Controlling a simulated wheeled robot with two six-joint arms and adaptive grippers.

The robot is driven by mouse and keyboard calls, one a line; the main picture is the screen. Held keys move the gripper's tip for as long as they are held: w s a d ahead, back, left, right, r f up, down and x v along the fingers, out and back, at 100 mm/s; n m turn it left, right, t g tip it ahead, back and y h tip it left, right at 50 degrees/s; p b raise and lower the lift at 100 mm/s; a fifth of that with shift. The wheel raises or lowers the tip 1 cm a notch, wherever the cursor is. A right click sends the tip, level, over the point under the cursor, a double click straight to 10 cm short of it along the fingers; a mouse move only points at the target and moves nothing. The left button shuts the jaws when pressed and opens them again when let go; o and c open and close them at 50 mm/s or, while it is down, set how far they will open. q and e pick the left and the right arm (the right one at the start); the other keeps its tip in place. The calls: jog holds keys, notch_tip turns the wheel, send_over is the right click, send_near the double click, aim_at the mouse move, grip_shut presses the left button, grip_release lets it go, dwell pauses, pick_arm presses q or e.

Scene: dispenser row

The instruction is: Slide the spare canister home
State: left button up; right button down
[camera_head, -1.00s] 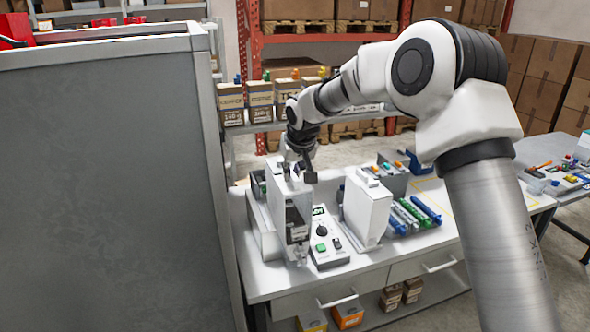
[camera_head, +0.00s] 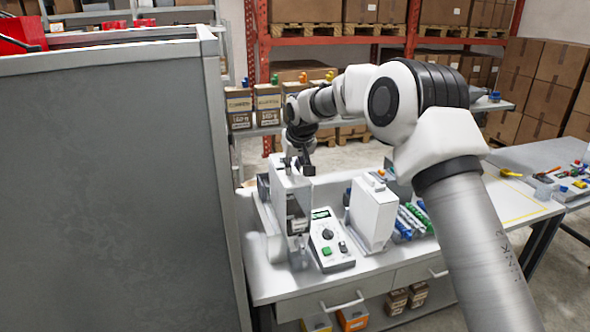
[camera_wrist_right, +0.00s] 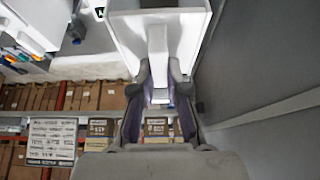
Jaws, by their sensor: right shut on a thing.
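My right gripper (camera_head: 302,165) is at the top of a tall white canister-like body (camera_head: 287,190) on the workbench (camera_head: 270,285). In the right wrist view, the two fingers (camera_wrist_right: 158,92) are shut on the pale upright handle of this white body (camera_wrist_right: 125,35). The handle is between them, and the body's lower end is out of that view. A dark window shows on its front in the head view. I cannot tell how far it is seated. A second white canister (camera_head: 373,212) stands apart to the right. My left gripper is not in view.
A control box (camera_head: 331,240) with a green button stands between the two white bodies. Blue and green tubes (camera_head: 412,220) lie right of the second canister. A tall grey panel (camera_head: 110,190) fills the left side. Labelled boxes (camera_head: 268,104) stand on shelving behind.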

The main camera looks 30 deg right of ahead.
jog(key=shift+w+d+f, duration=0.1)
jog(key=shift+w+d, duration=0.1)
jog(key=shift+w, duration=0.85)
jog(key=shift+w+d, duration=0.25)
jog(key=shift+w, duration=0.8)
jog(key=shift+w+d+f, duration=0.1)
jog(key=shift+w+d, duration=0.1)
jog(key=shift+w, duration=0.85)
jog(key=shift+s+r, duration=0.1)
jog(key=shift+w+d+f, duration=0.1)
jog(key=shift+w+f, duration=0.8)
